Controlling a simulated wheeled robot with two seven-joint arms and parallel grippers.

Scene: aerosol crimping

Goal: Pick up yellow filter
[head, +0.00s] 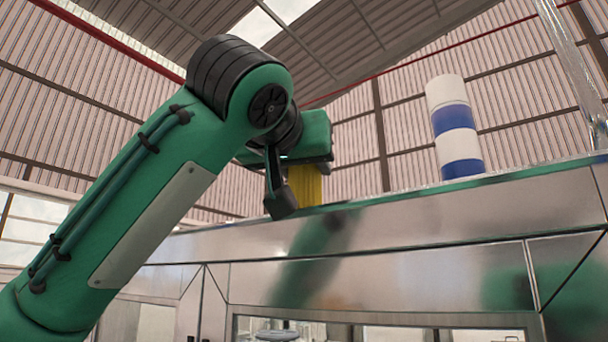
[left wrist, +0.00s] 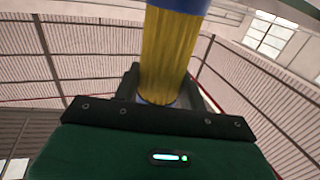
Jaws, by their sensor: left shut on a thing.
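The yellow filter (head: 306,185) is a ribbed yellow cylinder at the top edge of the metal machine in the head view. In the left wrist view the yellow filter (left wrist: 168,55) rises between the jaws, with a blue band at its upper end and a blue edge at its base. My left gripper (head: 290,190) is shut on it. The left gripper's dark fingers also show in the left wrist view (left wrist: 160,95), on both sides of the filter. In the head view, part of the filter is hidden behind the gripper. My right gripper is not in view.
A large metal machine (head: 400,235) with a shiny top edge fills the lower right. A white and blue banded cylinder (head: 454,125) stands on top of it at the right. A clear vertical tube (head: 572,60) is at the far right. Open air lies above the machine.

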